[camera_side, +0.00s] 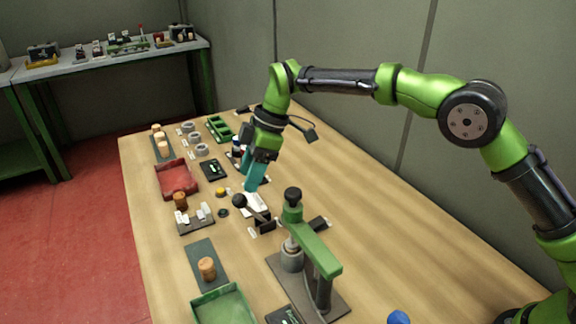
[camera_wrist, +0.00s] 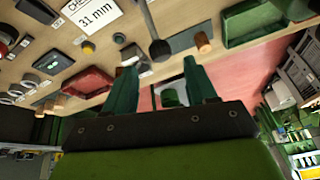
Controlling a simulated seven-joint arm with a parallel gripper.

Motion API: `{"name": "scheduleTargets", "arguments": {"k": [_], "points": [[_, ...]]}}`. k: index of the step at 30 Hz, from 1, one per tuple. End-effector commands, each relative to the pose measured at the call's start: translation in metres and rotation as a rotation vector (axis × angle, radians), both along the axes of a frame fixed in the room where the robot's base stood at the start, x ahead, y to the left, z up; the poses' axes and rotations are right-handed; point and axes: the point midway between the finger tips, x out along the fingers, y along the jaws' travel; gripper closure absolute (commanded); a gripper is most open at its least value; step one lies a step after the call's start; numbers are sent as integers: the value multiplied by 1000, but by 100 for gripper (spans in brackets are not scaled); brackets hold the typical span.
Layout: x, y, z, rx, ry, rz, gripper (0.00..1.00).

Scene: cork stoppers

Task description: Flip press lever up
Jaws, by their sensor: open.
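The green press (camera_side: 318,252) stands on a dark base plate on the near part of the table in the side view. Its lever is a dark rod with a black ball knob (camera_side: 239,200), reaching out left of the press at a low slant. My gripper (camera_side: 252,187) is open, fingers pointing down, close to the knob and slightly above it in the picture. In the wrist view, the black knob (camera_wrist: 160,50) and its rod appear between the fingertips of my gripper (camera_wrist: 160,64). The fingers look empty; I cannot tell whether they touch the knob. The press body is not clear there.
A red tray (camera_side: 190,178) and a green tray (camera_side: 246,311) lie along the table's left side. A cork (camera_side: 207,267) stands on a dark mat (camera_side: 196,250). Small parts lie left of the lever. The wooden table's right side (camera_side: 375,240) is mostly clear.

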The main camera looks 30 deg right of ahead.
Motion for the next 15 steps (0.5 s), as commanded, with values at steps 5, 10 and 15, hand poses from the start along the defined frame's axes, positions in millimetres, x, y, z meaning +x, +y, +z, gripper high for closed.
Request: {"name": "scheduleTargets", "arguments": {"k": [5, 10, 15], "points": [[1, 15, -37, -1, 4, 0, 43], [2, 25, -60, -1, 3, 0, 43], [3, 30, -71, 0, 0, 0, 43]]}}
